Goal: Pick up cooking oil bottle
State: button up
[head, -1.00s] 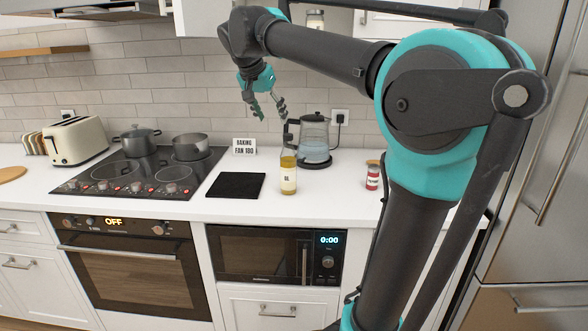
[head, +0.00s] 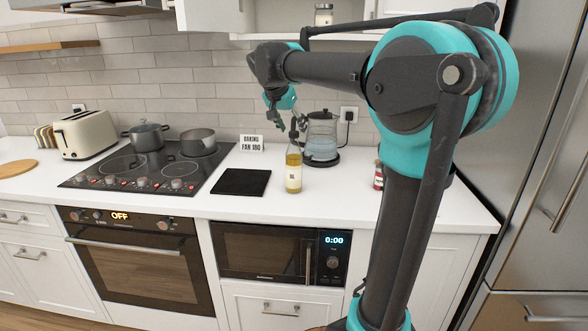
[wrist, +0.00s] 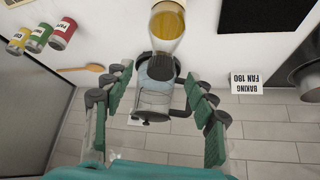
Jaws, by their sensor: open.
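The cooking oil bottle (head: 293,176) stands upright on the white counter, with yellow oil, a pale label and a clear neck. It also shows in the wrist view at the top centre (wrist: 167,24), ahead of my fingers. My gripper (head: 285,124) is above and behind the bottle in the head view, pointing down. In the wrist view my gripper (wrist: 160,107) is open and empty, its green finger pads wide apart. The bottle is apart from both fingers, and its neck points toward the gap between them.
A glass kettle (head: 321,140) stands close behind the bottle, near my fingers. A black mat (head: 241,182), a sign (head: 250,143) and the hob with pots (head: 198,142) are to the left. A red spice jar (head: 379,178) is to the right, partly behind my arm.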

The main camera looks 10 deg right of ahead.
aim_at(294, 139)
jog(key=shift+s+a+f+x, duration=0.1)
jog(key=shift+x, duration=0.8)
jog(key=shift+s+a+f+x, duration=0.1)
jog(key=shift+s+x, duration=0.05)
jog(key=shift+x, duration=0.75)
jog(key=shift+s+a+f+x, duration=0.1)
jog(key=shift+a+x, duration=0.05)
jog(key=shift+x, duration=0.7)
jog(key=shift+c, duration=0.5)
grip_shut()
